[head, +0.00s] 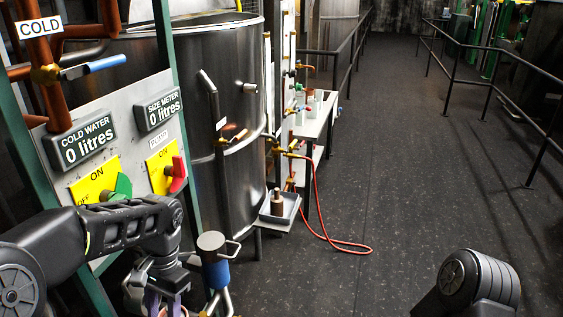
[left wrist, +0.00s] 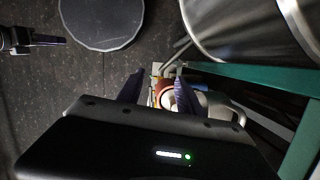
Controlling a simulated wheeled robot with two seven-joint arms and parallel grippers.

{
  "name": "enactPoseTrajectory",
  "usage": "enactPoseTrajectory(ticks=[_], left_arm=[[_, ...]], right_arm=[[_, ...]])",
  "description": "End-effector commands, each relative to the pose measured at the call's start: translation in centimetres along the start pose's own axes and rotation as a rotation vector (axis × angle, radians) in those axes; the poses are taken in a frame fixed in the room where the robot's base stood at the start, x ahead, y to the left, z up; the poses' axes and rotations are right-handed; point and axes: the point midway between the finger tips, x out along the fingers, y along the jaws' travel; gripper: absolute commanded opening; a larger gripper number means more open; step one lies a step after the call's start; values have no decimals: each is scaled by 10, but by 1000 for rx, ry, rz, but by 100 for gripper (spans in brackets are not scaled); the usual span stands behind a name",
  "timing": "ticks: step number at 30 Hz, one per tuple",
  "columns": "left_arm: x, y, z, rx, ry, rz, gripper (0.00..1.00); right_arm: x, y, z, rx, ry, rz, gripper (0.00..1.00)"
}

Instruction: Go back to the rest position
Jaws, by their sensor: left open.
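My left gripper (head: 167,306) hangs low at the bottom left of the head view, in front of the control panel and left of a steel valve with a blue band (head: 215,262). In the left wrist view its two dark purple fingers (left wrist: 158,88) stand apart. Pale and reddish pipe parts (left wrist: 166,96) show in and behind the gap; I see no grip on them. In the head view only a rounded link of my right arm shows at the bottom right. A dark jaw-like part (left wrist: 35,40) at the wrist view's left edge may be my right gripper; its opening is unclear.
The panel (head: 130,150) carries two meters reading 0 litres, a green knob (head: 121,187) and a red knob (head: 177,174). A steel tank (head: 225,90) stands behind it. A red hose (head: 335,243) lies on the floor. The dark floor (head: 400,170) at centre right is clear, with railings beyond.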

Motion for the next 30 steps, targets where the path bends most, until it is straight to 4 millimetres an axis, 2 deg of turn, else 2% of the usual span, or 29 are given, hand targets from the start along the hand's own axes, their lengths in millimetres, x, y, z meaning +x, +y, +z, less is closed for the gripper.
enactPoseTrajectory(ticks=[5, 11, 14, 16, 19, 22, 24, 27, 30], left_arm=[[7, 8, -29, -18, 122, 7, 43], [32, 35, -75, -39, 291, 47, 43], [57, 57, -98, -65, 377, 88, 43], [83, 77, -112, -96, 438, 129, 43], [135, 114, -123, -181, 518, 209, 43], [200, 153, -110, -312, 555, 293, 43], [241, 179, -85, -401, 541, 338, 43], [280, 208, -46, -476, 475, 381, 43], [302, 230, -16, -498, 390, 415, 43]], right_arm=[[0, 0, 0, 0, -1, 0, 36], [0, 0, 1, -1, -1, -1, 36], [2, 0, 0, -1, 0, -1, 36], [3, 0, 0, -2, 0, -1, 36], [5, 1, 0, -2, 1, -2, 36], [8, 2, 0, -3, 2, -3, 36], [10, 2, 0, -3, 3, -4, 36], [12, 3, -1, -4, 3, -5, 36], [13, 3, -1, -4, 3, -5, 36]])
